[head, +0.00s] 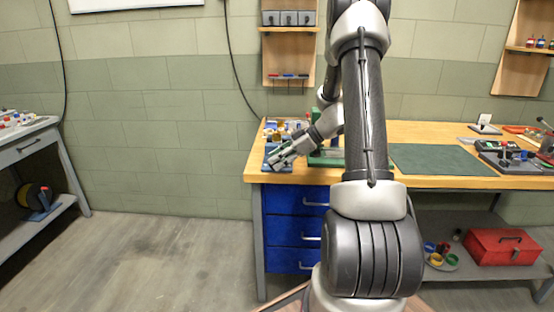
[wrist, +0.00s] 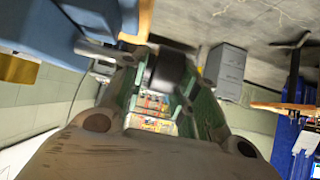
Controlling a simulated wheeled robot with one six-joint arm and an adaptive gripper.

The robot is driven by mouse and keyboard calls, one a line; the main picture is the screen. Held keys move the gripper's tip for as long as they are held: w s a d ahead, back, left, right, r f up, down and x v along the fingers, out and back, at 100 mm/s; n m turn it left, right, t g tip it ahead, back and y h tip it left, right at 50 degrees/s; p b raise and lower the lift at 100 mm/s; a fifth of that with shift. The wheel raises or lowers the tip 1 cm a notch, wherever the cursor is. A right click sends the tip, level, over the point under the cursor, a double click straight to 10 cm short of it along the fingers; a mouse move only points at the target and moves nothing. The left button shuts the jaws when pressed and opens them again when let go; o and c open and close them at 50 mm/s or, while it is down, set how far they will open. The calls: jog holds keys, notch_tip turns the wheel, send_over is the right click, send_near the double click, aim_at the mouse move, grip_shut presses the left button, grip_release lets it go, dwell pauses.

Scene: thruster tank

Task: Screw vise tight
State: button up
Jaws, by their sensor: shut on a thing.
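The blue vise (head: 270,150) sits at the left end of the wooden workbench, partly hidden by my gripper. In the wrist view, its blue body (wrist: 75,30) fills the upper left, close to my fingers. My gripper (head: 277,161) reaches down to the vise's front from the right. In the wrist view, my gripper (wrist: 160,75) is shut on a dark round part (wrist: 172,68), which looks like the end of the vise's screw or handle. The exact grip is blurred. A brass-coloured block (wrist: 18,68) shows beside the blue body. I cannot tell how tightly the jaws are closed.
The workbench (head: 430,133) has blue drawers (head: 290,215) below the vise. A green stand (head: 326,154) is right beside my wrist. A dark green mat (head: 440,160) is clear, with tools farther right. A red toolbox (head: 503,247) rests on the lower shelf. The floor at left is free.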

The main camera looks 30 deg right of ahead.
jog(key=y, duration=0.1)
jog(key=t+y, duration=0.1)
jog(key=y, duration=0.1)
jog(key=s+f+t+y, duration=0.1)
jog(key=shift+t+y, duration=0.3)
dwell(0.5)
jog(key=o, duration=0.9)
jog(key=shift+c, duration=0.2)
jog(key=shift+r, duration=0.1)
jog(key=shift+w+d, duration=0.1)
jog(key=shift+d+r, duration=0.1)
jog(key=shift+d, duration=0.2)
jog(key=v, duration=1.1)
jog(key=shift+s, duration=0.35)
